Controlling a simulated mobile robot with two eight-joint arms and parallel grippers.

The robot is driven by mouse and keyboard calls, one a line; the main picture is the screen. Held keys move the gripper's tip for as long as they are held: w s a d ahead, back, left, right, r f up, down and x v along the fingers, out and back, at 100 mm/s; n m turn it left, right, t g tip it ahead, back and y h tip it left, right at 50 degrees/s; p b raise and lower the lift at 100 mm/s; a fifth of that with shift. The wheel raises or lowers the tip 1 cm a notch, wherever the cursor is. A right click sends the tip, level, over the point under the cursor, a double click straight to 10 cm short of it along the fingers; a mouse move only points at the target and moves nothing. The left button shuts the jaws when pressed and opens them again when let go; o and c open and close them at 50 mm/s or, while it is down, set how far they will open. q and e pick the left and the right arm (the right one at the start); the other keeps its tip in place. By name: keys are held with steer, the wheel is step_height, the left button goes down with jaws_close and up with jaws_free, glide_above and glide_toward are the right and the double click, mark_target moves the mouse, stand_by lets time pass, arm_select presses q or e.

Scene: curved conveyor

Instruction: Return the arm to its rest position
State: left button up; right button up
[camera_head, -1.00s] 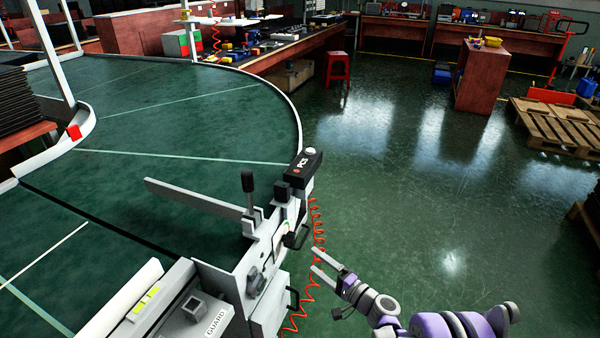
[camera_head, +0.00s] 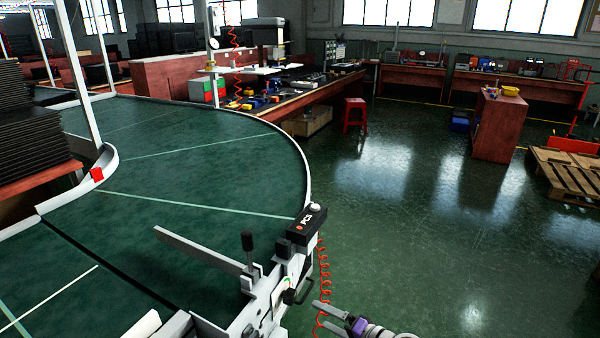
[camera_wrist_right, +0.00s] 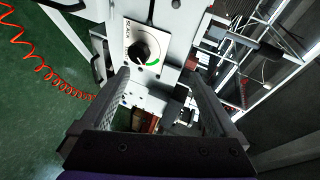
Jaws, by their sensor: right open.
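My right gripper (camera_head: 324,315) is at the bottom of the head view, just right of the conveyor's control unit, with its two fingers apart and nothing between them. In the right wrist view its fingers (camera_wrist_right: 165,100) are spread, with a black rotary knob (camera_wrist_right: 144,50) on a white plate beyond them. The fingers look apart from the knob. Most of the right arm is below the head view's edge. My left gripper does not show.
The green curved conveyor (camera_head: 215,178) fills the left. Its control unit with a black box (camera_head: 307,224) and lever stands close to my gripper, and a coiled red cable (camera_head: 324,268) hangs beside it. The floor (camera_head: 400,220) to the right is clear. A red stool (camera_head: 355,113) stands farther back.

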arm_select(q)
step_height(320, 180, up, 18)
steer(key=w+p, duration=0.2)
steer(key=p, duration=1.2)
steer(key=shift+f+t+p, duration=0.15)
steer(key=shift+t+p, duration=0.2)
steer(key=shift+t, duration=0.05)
arm_select(e)
steer(key=s+d+r+n+g+h, duration=0.1)
steer(key=s+d+r+n+h, duration=0.1)
steer(key=s+r, duration=0.3)
steer(key=s+d+r+n+g+h, duration=0.2)
steer(key=s+d+r+h, duration=0.3)
steer(key=s, duration=0.9)
steer(key=s+d+r+n+g+h, duration=0.1)
steer(key=s+d+r+n+h, duration=0.1)
steer(key=s+r, duration=0.4)
steer(key=s+d+h, duration=0.1)
steer(key=s, duration=0.2)
steer(key=shift+s+d+r+g+h, duration=0.3)
steer(key=shift+d+r, duration=0.05)
